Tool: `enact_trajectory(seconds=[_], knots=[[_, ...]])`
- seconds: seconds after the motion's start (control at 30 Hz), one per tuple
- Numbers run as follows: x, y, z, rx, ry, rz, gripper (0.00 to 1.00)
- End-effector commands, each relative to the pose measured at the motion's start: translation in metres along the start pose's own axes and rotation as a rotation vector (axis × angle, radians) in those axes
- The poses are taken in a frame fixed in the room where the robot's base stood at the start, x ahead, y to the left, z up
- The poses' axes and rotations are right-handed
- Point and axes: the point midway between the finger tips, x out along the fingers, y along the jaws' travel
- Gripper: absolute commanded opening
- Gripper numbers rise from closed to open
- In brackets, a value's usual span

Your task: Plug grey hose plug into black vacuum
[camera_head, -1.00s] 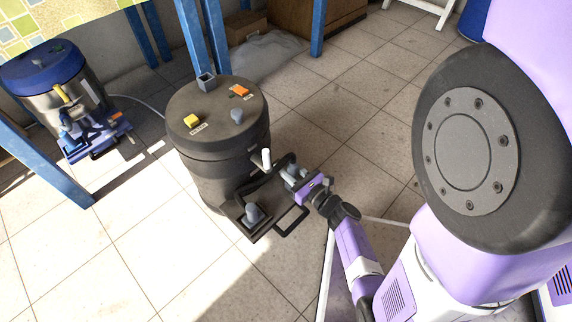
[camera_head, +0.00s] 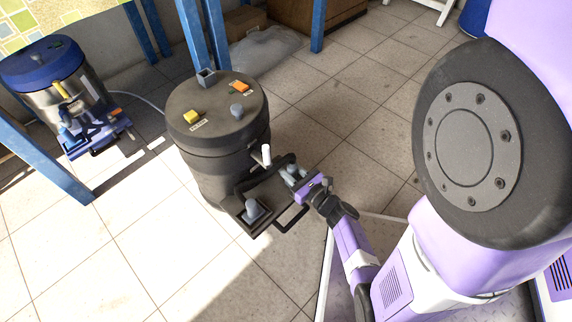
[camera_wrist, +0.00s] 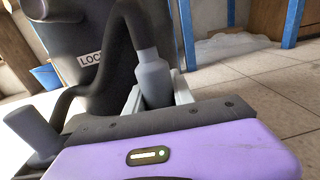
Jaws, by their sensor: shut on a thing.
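The black vacuum (camera_head: 215,165) stands upright on the tiles at picture centre. Its dark body also shows in the wrist view (camera_wrist: 95,50), with a partly hidden "LOC…" label. My gripper (camera_head: 293,173) is at the right of the vacuum's front tray. In the wrist view its pale fingers (camera_wrist: 160,92) are shut around the grey hose plug (camera_wrist: 153,78). A black hose (camera_wrist: 127,25) rises from the plug and bends down to the left. The plug's lower end is hidden behind my gripper body. The head view shows the plug only small between my fingers.
A grey upright piece (camera_head: 252,209) stands in the black front tray (camera_head: 240,222). A white stub (camera_head: 266,155) sticks out of the vacuum's side. A blue-lidded metal vacuum (camera_head: 60,85) stands at left. Blue table legs (camera_head: 215,40) rise behind. Floor in front is clear.

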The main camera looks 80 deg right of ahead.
Motion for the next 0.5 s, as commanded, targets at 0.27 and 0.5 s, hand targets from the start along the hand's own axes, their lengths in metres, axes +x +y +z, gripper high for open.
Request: enact_trajectory(seconds=[0.27, 0.5], knots=[[0.001, 0.000, -0.006, 0.000, -0.001, 0.000, 0.00], [0.000, 0.000, -0.011, 0.001, 0.001, 0.001, 0.00]])
